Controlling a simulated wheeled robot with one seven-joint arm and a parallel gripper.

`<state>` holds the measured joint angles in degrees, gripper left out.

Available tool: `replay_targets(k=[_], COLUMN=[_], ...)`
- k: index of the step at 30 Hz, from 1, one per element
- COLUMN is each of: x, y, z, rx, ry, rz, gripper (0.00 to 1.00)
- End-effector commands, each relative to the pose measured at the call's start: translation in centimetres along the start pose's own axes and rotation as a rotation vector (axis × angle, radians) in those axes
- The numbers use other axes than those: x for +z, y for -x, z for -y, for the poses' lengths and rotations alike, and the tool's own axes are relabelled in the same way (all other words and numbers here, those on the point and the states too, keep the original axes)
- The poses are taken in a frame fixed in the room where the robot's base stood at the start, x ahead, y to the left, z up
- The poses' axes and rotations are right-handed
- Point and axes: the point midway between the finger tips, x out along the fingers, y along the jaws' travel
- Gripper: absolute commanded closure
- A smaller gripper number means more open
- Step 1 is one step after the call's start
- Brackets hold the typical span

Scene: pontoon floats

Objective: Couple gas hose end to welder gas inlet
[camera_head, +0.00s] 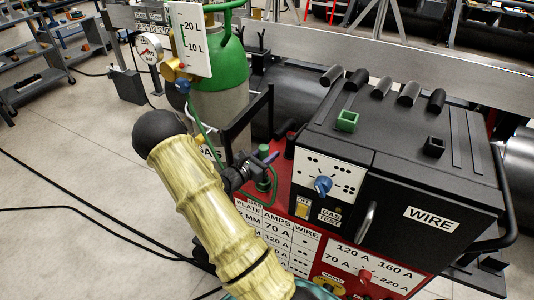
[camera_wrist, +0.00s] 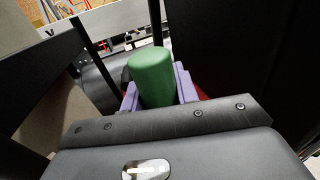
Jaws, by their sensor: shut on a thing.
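My gripper (camera_head: 266,163) is shut at the left rear side of the welder (camera_head: 400,200). In the wrist view its purple fingers (camera_wrist: 156,92) close around a green cylindrical piece, the gas hose end (camera_wrist: 152,75). The thin green gas hose (camera_head: 203,125) runs down from the regulator on the gas cylinder (camera_head: 221,75) and loops below my gripper. The welder is a black box on a red base, with a blue knob on its white panel. I cannot make out the gas inlet in either view.
A black frame (camera_head: 250,118) stands close behind my gripper, beside the cylinder. A white flow gauge card (camera_head: 190,38) and a round dial (camera_head: 149,47) sit at the cylinder top. Black cables lie on the floor at left.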

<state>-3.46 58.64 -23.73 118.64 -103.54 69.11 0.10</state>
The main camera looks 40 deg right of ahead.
Motion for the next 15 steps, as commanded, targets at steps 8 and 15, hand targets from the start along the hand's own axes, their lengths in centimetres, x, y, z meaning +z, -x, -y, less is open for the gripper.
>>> replay_targets(k=[8,15], x=[-2.5,-4.4], y=[0.0,0.0], z=[0.0,-0.1], rx=[0.001,0.002], ry=[0.002,0.002], rz=[0.001,0.0], gripper=[0.95,0.95])
